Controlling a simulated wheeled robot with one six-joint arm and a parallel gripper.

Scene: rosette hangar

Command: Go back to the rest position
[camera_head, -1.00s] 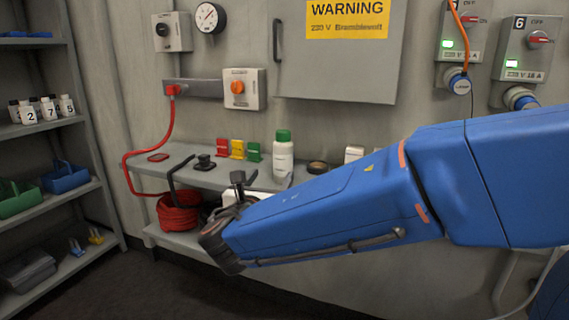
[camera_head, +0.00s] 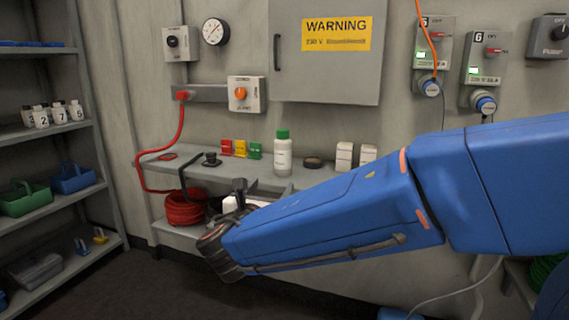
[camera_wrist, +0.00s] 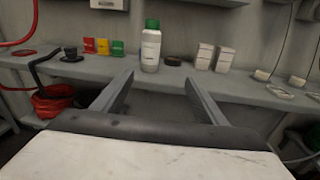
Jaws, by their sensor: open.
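My gripper (camera_wrist: 157,95) shows in the wrist view with its two fingers spread wide and nothing between them. It points toward the wall shelf (camera_wrist: 150,88), and a white bottle with a green cap (camera_wrist: 151,46) stands on the shelf beyond the fingers. In the head view my blue arm reaches in from the right. Its wrist end is low in front of the shelf, and the fingers are mostly hidden there. The same bottle (camera_head: 283,155) stands upright on the shelf, apart from the gripper.
Red, yellow and green tags (camera_head: 240,149), a dark round puck (camera_head: 313,163) and white boxes (camera_head: 344,156) are on the shelf. A red cable coil (camera_head: 184,208) is below. A shelving rack (camera_head: 70,200) stands at the left; dark floor lies open between.

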